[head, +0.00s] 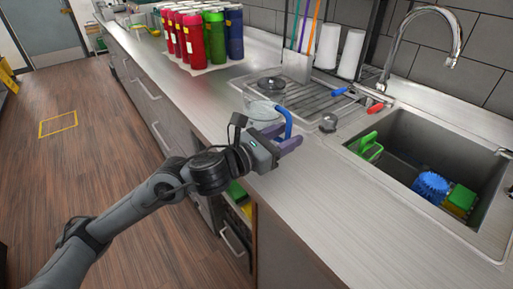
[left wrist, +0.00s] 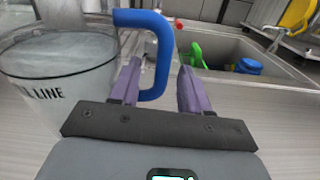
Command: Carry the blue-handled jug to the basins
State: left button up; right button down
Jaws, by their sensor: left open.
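The clear jug (head: 262,113) with a blue handle (head: 284,117) stands on the steel counter, left of the sink. In the left wrist view the jug (left wrist: 50,85) shows dark "LINE" lettering, and its blue handle (left wrist: 157,60) rises between my purple fingers. My left gripper (head: 286,143) is open at the handle; the fingers (left wrist: 160,88) lie on either side of its lower part, and I cannot tell whether either touches it. The sink basin (head: 397,122) is to the right. My right gripper is not in view.
A green-handled item (head: 369,147), a blue brush (head: 431,186) and a yellow-green sponge (head: 460,198) are in the basin. A tap (head: 455,45) arches behind it. Red, green and blue bottles (head: 192,38) stand at the back left. The front counter (head: 310,195) is clear.

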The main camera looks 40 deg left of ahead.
pick_arm(q)
jog(key=v, duration=0.6)
jog(key=shift+s+f, duration=0.15)
jog(key=shift+s, duration=0.05)
jog(key=shift+v, duration=1.5)
jog(key=shift+a, duration=0.1)
